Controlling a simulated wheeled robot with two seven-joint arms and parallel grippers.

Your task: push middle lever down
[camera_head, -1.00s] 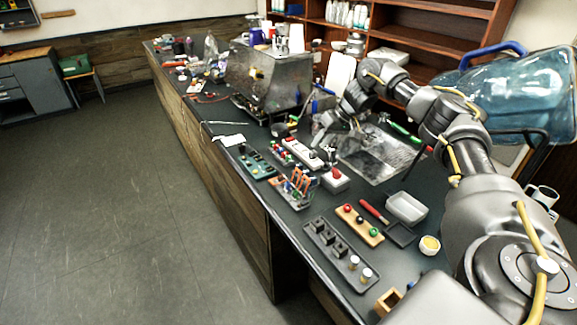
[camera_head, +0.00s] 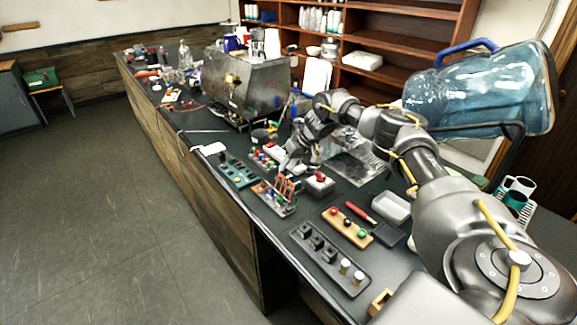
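A small grey base with several upright orange levers (camera_head: 286,186) stands on the dark counter, near its left edge. The middle lever is too small to pick out clearly, and its tilt cannot be told. My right gripper (camera_head: 290,162) is low over the counter, just behind the orange levers and pointing down toward them. Whether it touches one cannot be told. Its fingers are small and blurred against the parts behind, so open or shut does not show. My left gripper is not in view.
A wooden board with coloured balls (camera_head: 347,227) and a grey tray (camera_head: 328,258) lie nearer. A metal brewer (camera_head: 248,85) stands behind.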

